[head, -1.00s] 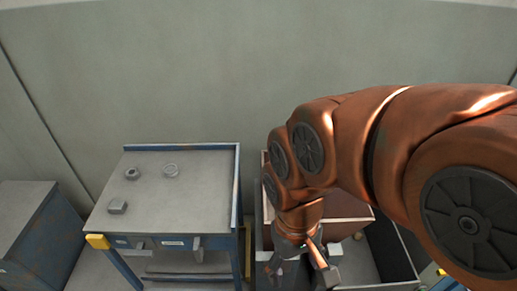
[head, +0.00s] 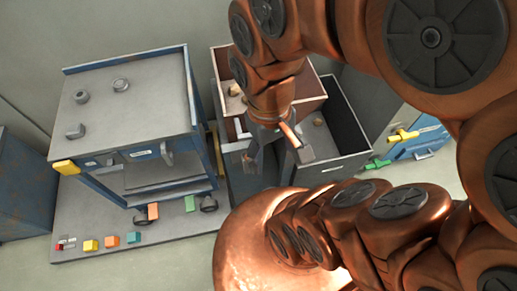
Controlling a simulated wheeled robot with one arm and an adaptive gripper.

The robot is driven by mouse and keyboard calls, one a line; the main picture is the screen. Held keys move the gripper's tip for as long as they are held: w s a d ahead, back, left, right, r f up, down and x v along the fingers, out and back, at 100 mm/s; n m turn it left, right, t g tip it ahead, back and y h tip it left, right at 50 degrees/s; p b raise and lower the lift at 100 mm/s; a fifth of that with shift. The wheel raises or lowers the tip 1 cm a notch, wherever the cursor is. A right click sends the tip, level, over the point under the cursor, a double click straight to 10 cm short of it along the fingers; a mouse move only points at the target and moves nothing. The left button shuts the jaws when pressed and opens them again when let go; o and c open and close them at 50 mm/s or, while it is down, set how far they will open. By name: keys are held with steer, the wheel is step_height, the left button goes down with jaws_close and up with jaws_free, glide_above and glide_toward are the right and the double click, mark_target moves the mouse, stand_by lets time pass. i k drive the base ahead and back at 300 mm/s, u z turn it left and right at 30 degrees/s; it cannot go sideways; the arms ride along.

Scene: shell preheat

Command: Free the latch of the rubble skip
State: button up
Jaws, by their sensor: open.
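Two open bins stand side by side in the middle of the head view, a brown-lined bin (head: 226,64) and a dark grey bin (head: 348,122) to its right. I cannot tell which one is the rubble skip. My gripper (head: 279,158) points down in front of the bins, its fingers spread apart with nothing seen between them. It hides part of the bins' near walls, and I cannot make out a latch there. Small pale lumps lie in both bins.
A blue workbench (head: 140,85) with small metal parts on top stands at left. Several coloured blocks lie on a grey floor plate (head: 160,233). At right a blue unit (head: 425,143) has a yellow handle (head: 403,136) and a green handle (head: 378,164). My arm covers the lower right.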

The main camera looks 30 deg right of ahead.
mark_target(247, 170)
steer(key=z, duration=0.05)
steer(key=k, duration=0.15)
steer(key=z, duration=2.2)
steer(key=k, duration=1.45)
steer(key=u, duration=2.3)
